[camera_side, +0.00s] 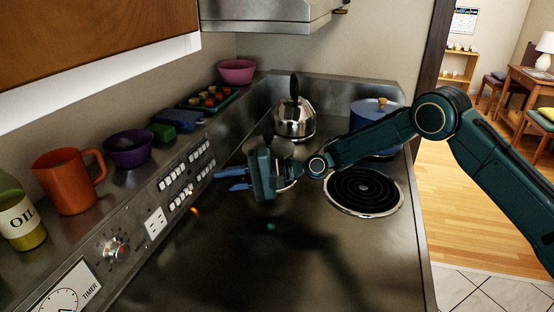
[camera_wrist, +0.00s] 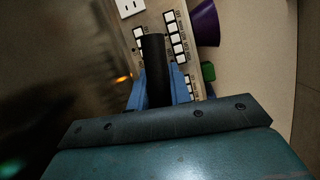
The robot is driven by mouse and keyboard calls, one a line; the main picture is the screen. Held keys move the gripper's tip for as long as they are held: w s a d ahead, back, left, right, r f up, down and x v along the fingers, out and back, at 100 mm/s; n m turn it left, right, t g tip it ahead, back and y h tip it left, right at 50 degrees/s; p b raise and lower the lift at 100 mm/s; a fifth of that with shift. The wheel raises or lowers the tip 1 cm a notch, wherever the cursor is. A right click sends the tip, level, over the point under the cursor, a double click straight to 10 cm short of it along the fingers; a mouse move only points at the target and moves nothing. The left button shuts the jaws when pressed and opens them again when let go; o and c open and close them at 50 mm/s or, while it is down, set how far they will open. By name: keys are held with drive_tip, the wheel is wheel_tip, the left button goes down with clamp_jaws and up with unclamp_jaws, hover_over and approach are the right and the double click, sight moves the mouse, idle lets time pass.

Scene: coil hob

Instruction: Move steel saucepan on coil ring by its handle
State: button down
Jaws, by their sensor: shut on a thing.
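My gripper (camera_side: 232,179) is over the left part of the hob, its blue fingers pointing left toward the control panel. In the wrist view my gripper (camera_wrist: 160,88) is shut on a black handle (camera_wrist: 154,65), which stands between the two blue fingers. I take this to be the saucepan's handle; the steel body cannot be made out clearly and is probably hidden by my gripper. A black coil ring (camera_side: 364,189) with a bright rim lies bare at the right front of the hob. A bright curved edge (camera_side: 284,184) shows partly behind my wrist.
A steel kettle (camera_side: 295,120) and a blue pot (camera_side: 370,112) stand at the back. The control panel (camera_side: 185,180) runs along the left. The front hob surface is clear.

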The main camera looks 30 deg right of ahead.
drive_tip(key=shift+f, duration=0.2)
drive_tip(key=c, duration=1.3)
unclamp_jaws()
drive_tip(key=shift+f, duration=0.15)
drive_tip(key=shift+d, duration=0.1)
drive_tip(key=v, duration=1.1)
drive_tip(key=shift+s+d, duration=0.2)
drive_tip(key=shift+d, duration=0.15)
